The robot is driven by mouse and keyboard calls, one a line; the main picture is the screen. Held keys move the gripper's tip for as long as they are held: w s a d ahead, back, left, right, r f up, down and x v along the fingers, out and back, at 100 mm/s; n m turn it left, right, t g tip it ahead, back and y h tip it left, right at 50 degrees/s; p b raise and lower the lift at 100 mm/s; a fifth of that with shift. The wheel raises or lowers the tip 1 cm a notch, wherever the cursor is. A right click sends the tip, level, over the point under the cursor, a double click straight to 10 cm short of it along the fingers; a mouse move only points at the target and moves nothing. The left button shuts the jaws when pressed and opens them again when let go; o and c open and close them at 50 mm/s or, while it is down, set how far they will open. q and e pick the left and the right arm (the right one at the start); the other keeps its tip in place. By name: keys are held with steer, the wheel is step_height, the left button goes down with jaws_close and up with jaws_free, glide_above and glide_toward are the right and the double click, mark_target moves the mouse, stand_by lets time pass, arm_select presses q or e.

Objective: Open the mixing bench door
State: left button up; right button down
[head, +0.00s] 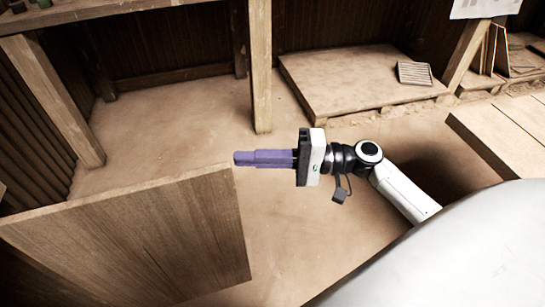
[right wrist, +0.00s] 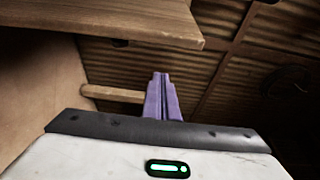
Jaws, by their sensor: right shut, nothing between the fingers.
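A broad wooden panel (head: 130,240), which looks like the mixing bench door, stands at the lower left of the head view. Its upper right corner lies just beside my fingertips. My right gripper (head: 240,158) reaches in from the right and points left, its purple fingers shut and empty. I cannot tell whether they touch the panel. In the right wrist view the shut fingers (right wrist: 163,95) point away from the camera, below a wooden board (right wrist: 130,20) and beside a short wooden bar (right wrist: 112,94). No handle can be made out for certain. My left gripper is not in view.
A wooden post (head: 260,65) rises beyond my gripper. A low wooden platform (head: 340,85) with a slatted piece (head: 414,73) lies behind it. A wooden surface (head: 505,135) is at the right. The sandy floor (head: 180,135) between is clear.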

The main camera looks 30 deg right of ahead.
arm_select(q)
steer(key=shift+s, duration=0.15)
arm_select(e)
steer(key=s+a, duration=0.2)
steer(key=shift+s+a, duration=0.35)
steer(key=shift+s, duration=0.05)
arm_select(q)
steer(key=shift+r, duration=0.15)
